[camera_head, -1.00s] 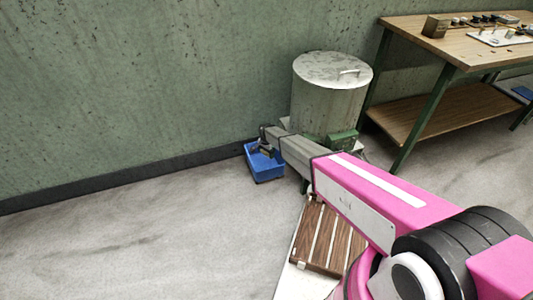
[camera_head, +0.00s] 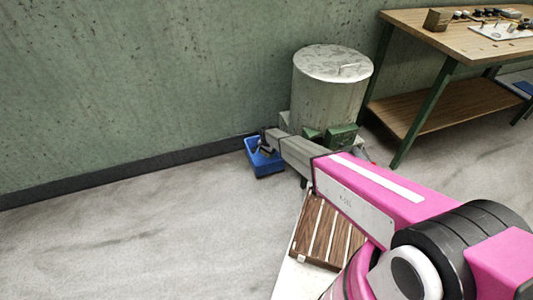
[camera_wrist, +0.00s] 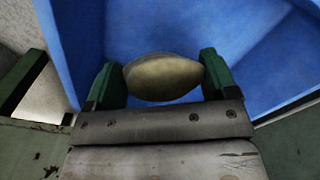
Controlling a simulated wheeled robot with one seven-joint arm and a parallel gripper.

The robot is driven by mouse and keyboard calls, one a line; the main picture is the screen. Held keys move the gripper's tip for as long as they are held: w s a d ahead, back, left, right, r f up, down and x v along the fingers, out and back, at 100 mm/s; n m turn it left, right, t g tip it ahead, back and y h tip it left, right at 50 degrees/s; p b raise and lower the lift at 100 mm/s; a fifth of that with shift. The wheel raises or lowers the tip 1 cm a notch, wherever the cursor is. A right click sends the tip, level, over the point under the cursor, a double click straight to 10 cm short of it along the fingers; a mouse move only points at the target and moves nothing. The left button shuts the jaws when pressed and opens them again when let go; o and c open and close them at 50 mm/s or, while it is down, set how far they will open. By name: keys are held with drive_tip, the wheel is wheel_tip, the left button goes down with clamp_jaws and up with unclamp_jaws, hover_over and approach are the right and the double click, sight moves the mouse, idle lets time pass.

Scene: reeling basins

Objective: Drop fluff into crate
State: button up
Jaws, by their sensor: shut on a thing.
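The fluff (camera_wrist: 163,78) is a yellowish-grey oval lump. In the wrist view it sits between the two green fingers of my gripper (camera_wrist: 160,82), which is shut on it. The blue crate (camera_wrist: 200,30) fills most of the wrist view beyond the fluff, with its inner floor and walls visible. In the head view the crate (camera_head: 266,169) stands on the floor by the wall, and the end of my arm reaches over its right side. The fluff is too small to make out in the head view. The fluff's height above the crate floor is hard to judge.
A lidded metal drum (camera_head: 330,90) stands just right of the crate, with green parts at its base. A wooden workbench (camera_head: 455,40) with small items on it is at the right. The floor (camera_head: 130,240) left of the crate is clear.

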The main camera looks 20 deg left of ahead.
drive_tip(key=o, duration=0.8)
drive_tip(key=shift+r, duration=0.1)
wheel_tip(320, 180, up, 11)
drive_tip(key=shift+f, duration=0.2)
drive_tip(key=shift+s+d, duration=0.1)
idle(0.3)
